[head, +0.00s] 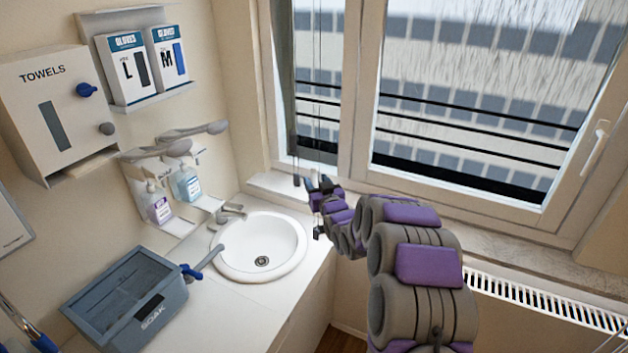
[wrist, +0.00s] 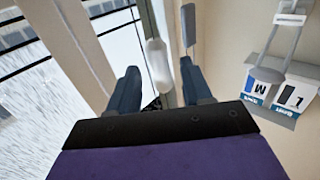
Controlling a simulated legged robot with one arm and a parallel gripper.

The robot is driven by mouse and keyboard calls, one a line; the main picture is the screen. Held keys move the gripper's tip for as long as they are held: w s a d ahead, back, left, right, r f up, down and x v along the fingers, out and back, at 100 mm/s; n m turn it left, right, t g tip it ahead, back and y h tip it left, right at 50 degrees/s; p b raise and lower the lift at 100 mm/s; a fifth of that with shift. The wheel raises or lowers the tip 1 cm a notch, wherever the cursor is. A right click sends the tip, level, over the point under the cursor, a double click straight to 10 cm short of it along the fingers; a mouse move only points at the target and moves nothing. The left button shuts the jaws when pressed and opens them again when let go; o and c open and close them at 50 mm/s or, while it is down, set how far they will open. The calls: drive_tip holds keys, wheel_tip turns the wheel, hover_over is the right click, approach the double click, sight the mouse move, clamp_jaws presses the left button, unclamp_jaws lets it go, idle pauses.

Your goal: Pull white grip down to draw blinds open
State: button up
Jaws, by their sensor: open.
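A white grip (wrist: 158,66) shows in the wrist view between my two fingertips in the picture, apart from both. A second, greyer grip (wrist: 188,26) hangs on a cord just right of it, near the right fingertip. My gripper (wrist: 159,72) is open and empty, with its blue-grey fingers on either side of the white grip; whether the grip is fully between them in depth I cannot tell. In the head view my gripper (head: 318,183) is at the cords (head: 317,110) in front of the left window pane. The grips are small and dark there. The blinds are not clearly visible.
A round sink (head: 285,262) with a tap lies left of my arm. A towel dispenser (head: 50,120), glove boxes (head: 122,70) and soap bottles (head: 158,205) are on the left wall. A radiator (head: 560,300) is below the sill. The window frame (head: 360,110) is close to my gripper.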

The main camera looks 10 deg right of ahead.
drive_tip(key=s+d, duration=0.2)
drive_tip(key=s, duration=1.1)
drive_tip(key=shift+s+d, duration=0.15)
drive_tip(key=shift+s, duration=0.25)
drive_tip(key=shift+f+b, duration=0.15)
drive_tip(key=shift+b, duration=0.15)
drive_tip(key=s+f+g+h+b, duration=0.25)
drive_tip(key=s+f+g, duration=0.2)
drive_tip(key=s, duration=0.45)
drive_tip(key=s+f+g+h+b, duration=0.1)
drive_tip(key=s+f+g+b, duration=0.2)
drive_tip(key=s+g, duration=0.45)
drive_tip(key=s+a+m+g+b, duration=0.1)
drive_tip(key=s+a+g+b, duration=0.2)
drive_tip(key=s, duration=2.9)
drive_tip(key=g, duration=0.4)
drive_tip(key=shift+s+m+g+y, duration=0.2)
drive_tip(key=shift+m+g+y, duration=0.1)
drive_tip(key=shift+m+y, duration=0.1)
drive_tip(key=shift+w+f, duration=0.1)
drive_tip(key=shift+w, duration=0.05)
